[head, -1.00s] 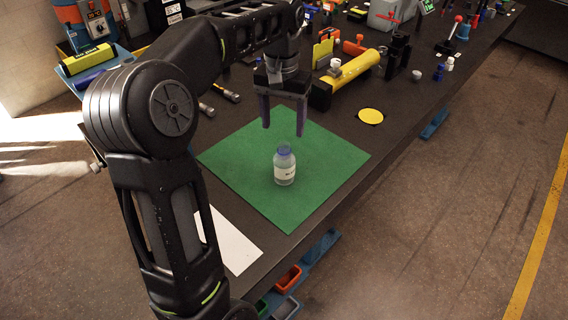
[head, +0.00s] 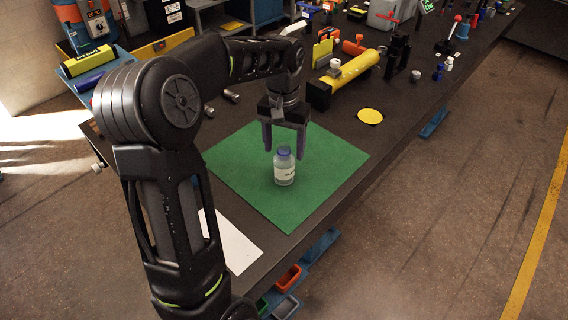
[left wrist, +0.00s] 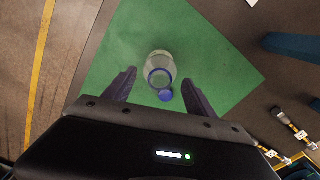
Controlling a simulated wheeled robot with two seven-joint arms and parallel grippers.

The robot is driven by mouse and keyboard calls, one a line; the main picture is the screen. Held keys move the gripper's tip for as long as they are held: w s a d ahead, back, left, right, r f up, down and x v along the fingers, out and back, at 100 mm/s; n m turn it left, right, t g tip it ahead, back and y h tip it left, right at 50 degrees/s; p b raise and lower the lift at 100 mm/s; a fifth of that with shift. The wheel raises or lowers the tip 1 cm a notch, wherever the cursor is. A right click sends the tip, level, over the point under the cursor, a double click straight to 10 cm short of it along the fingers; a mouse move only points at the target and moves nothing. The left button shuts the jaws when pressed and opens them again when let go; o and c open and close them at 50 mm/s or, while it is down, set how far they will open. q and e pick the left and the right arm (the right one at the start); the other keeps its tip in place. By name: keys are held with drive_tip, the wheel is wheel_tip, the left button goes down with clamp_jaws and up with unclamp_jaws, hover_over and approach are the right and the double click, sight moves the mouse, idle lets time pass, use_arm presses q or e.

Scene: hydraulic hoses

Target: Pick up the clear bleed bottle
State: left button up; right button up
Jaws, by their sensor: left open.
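The clear bleed bottle (head: 285,172) has a blue cap and a white label. It stands upright on the green mat (head: 325,190). My left gripper (head: 284,153) is open, its fingers pointing down, and shows at the bottle's cap in the head view. In the left wrist view the bottle (left wrist: 160,72) lies ahead of the gap between the open fingers (left wrist: 158,85), with its blue cap toward the gripper. Neither finger visibly grips the bottle. My right gripper is not in view.
A white sheet (head: 232,245) lies at the near left of the dark bench. A yellow disc (head: 370,116) lies right of the mat, and a yellow cylinder (head: 352,70) lies behind it. The mat around the bottle is clear.

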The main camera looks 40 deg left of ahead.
use_arm(q)
drive_tip(key=shift+f, duration=0.4)
clamp_jaws()
idle(0.8)
idle(0.3)
